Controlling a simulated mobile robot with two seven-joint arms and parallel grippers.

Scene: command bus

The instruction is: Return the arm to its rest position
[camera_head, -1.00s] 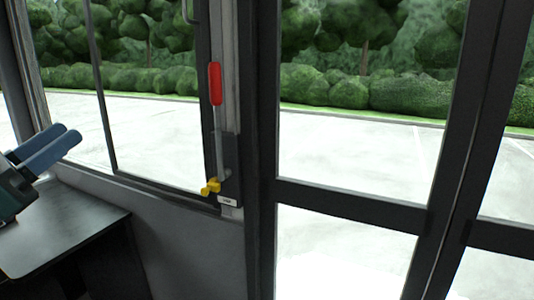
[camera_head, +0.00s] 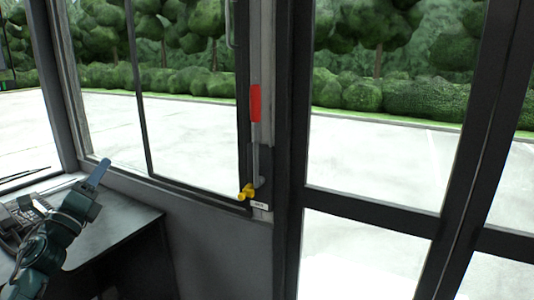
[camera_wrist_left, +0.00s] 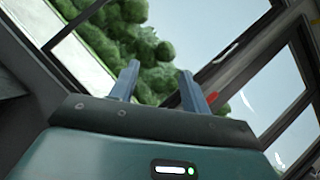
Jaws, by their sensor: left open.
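My left gripper (camera_head: 96,174) is at the lower left of the head view, above the dark desk, with its blue fingers pointing up and to the right. In the left wrist view its two fingers (camera_wrist_left: 159,84) stand apart with nothing between them. The left arm is folded below the gripper. My right gripper shows in neither view.
A lever with a red handle (camera_head: 255,104) and a yellow piece (camera_head: 246,193) is on the door post, clear of the gripper. A dark desk (camera_head: 120,228) lies below the left arm, with a phone-like device (camera_head: 28,215) at its left. Glazed door panels fill the right.

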